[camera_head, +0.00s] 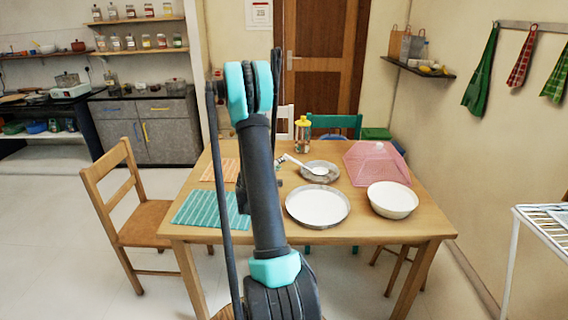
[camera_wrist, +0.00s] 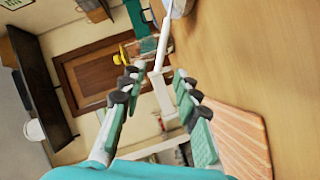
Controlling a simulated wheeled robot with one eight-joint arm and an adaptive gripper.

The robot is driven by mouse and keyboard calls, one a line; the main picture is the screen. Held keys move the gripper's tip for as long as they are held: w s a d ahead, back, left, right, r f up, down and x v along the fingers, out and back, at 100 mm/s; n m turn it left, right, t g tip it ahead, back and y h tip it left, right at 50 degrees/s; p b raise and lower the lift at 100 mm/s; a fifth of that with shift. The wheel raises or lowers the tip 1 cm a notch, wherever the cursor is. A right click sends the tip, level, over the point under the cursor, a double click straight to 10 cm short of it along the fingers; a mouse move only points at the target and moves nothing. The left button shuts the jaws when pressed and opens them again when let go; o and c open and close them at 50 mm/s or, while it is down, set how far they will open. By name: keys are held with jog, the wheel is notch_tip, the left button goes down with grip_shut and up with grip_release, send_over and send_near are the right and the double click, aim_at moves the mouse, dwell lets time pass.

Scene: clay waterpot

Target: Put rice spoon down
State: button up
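The white rice spoon (camera_head: 320,171) has its bowl end over a grey round dish (camera_head: 308,178) on the table. Its handle slopes up to the left towards my gripper (camera_head: 281,162), which is partly hidden behind my arm. In the wrist view the spoon (camera_wrist: 163,42) runs down from the top, and its handle end lies between the fingertips of my gripper (camera_wrist: 157,82). The fingers stand apart with gaps on both sides of the handle. I cannot tell whether the spoon touches the dish.
On the wooden table (camera_head: 372,228) are a white plate (camera_head: 318,206), a white bowl (camera_head: 392,200), a pink mesh food cover (camera_head: 377,163), a yellow-lidded jar (camera_head: 303,136), a teal striped mat (camera_head: 208,209) and an orange mat (camera_head: 220,170). A wooden chair (camera_head: 118,178) stands left.

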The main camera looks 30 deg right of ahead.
jog(key=s+a+f+g+y, duration=0.2)
jog(key=s+a+y, duration=1.1)
jog(key=s+a, duration=1.8)
jog(key=a+g, duration=0.1)
jog(key=a, duration=0.2)
jog(key=shift+s+f+m+g, duration=0.15)
jog(key=shift+s+m+g, duration=0.2)
jog(key=shift+m+g, duration=0.05)
